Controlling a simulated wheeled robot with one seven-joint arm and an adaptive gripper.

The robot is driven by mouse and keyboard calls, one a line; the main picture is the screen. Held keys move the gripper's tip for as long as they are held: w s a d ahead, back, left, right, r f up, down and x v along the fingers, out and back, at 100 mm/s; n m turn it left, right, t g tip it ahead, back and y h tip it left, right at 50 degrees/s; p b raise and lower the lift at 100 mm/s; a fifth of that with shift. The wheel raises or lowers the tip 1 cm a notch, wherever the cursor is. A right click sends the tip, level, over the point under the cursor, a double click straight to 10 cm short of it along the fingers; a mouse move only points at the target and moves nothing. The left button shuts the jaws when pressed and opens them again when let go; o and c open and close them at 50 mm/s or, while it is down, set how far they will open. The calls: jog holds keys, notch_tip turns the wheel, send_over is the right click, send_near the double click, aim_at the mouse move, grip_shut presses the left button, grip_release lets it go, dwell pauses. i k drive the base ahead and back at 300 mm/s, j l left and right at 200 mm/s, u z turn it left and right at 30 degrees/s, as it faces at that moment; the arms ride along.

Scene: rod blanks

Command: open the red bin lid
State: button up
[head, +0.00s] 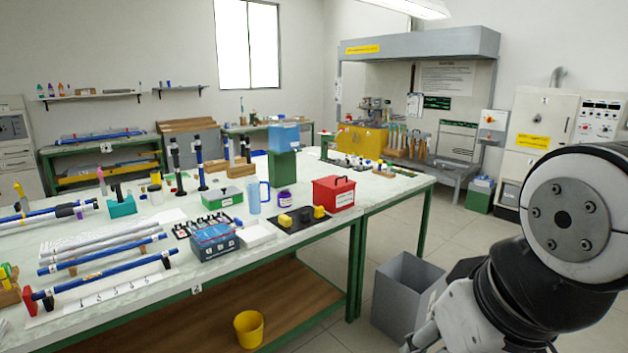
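A red bin (334,194) stands upright on the light-topped green workbench, near its right front edge. It is box-shaped with a pale label on its front. Its red lid is down, with a dark handle on top. My arm fills the lower right of the head view, apart from the bin and to its right. No gripper fingers can be made out; the arm's far end runs out of the picture at the bottom.
A black tray (290,224) with yellow blocks lies left of the bin. A green box with a blue top (283,165) stands behind it. The workbench (372,183) is crowded at left. A grey open waste bin (400,300) stands on the floor between bench and arm.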

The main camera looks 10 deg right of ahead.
aim_at(334, 183)
jog(key=z, duration=0.25)
jog(key=i+l, duration=0.1)
jog(key=i, duration=1.3)
jog(key=i+l, duration=0.1)
jog(key=i, duration=1.25)
